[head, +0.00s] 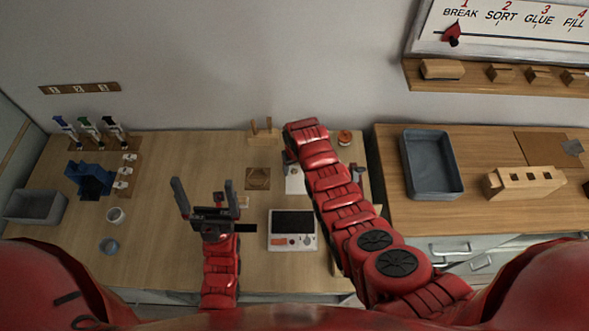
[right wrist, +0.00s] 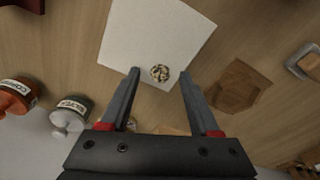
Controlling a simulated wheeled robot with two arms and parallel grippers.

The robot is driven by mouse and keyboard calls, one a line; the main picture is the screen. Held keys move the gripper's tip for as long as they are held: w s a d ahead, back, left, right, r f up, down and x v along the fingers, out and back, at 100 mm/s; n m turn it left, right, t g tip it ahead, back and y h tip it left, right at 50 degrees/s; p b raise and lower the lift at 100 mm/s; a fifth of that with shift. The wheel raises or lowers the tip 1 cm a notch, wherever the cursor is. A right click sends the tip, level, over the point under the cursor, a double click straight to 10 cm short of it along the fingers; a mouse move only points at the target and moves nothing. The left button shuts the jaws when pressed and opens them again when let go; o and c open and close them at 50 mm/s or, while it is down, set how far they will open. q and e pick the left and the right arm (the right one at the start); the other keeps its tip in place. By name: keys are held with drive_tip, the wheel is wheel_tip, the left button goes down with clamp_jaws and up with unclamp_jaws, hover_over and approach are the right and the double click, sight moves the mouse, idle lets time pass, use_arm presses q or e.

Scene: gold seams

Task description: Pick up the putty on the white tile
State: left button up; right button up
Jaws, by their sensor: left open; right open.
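The white tile (right wrist: 150,38) lies flat on the wooden bench in the right wrist view; part of it shows beside my right arm in the head view (head: 294,183). The putty (right wrist: 159,73) is a small round lump, mottled cream and dark, near the tile's edge. My right gripper (right wrist: 159,77) is open above the tile, with the putty seen between its fingertips. Whether the fingers are at its height I cannot tell. In the head view my right arm hides the putty. My left gripper (head: 204,192) is open and empty over the bench, left of the tile.
An orange-red jar (right wrist: 15,96) and a white jar (right wrist: 68,114) stand beside the tile. A white device with a dark screen (head: 292,240) is nearer me. A blue-grey tray (head: 431,190) sits on the right bench.

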drive_tip(key=shift+f, duration=0.15)
clamp_jaws()
idle(0.6)
